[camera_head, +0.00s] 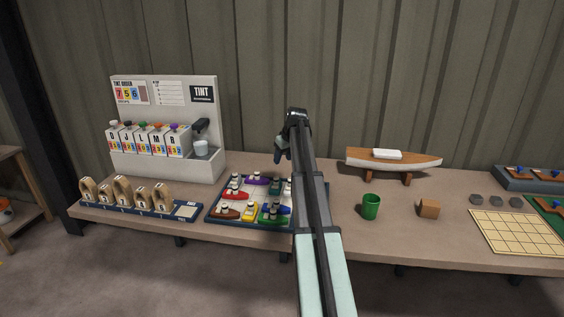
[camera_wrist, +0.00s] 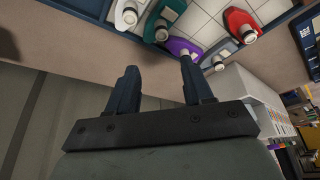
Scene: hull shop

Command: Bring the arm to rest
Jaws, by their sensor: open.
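My arm reaches up from the bottom middle of the head view and bends over the workbench. My gripper (camera_head: 279,150) hangs near the back of the bench, above and behind the boat tray (camera_head: 222,221). In the wrist view my gripper (camera_wrist: 158,70) has its two dark fingers apart with nothing between them. Beyond the fingertips are a white boat (camera_wrist: 126,14), a teal boat (camera_wrist: 165,20), a purple boat (camera_wrist: 183,47) and a red boat (camera_wrist: 242,22). The fingers appear clear of the boats. My arm hides part of the tray's right side.
A tint dispenser (camera_head: 164,100) and a rack of wooden pieces (camera_head: 128,205) stand at the left. Right of my arm are a model boat (camera_head: 394,162) on a stand, a green cup (camera_head: 371,207), a brown block (camera_head: 429,208) and a grid board (camera_head: 515,232). A corrugated wall (camera_head: 390,60) stands behind.

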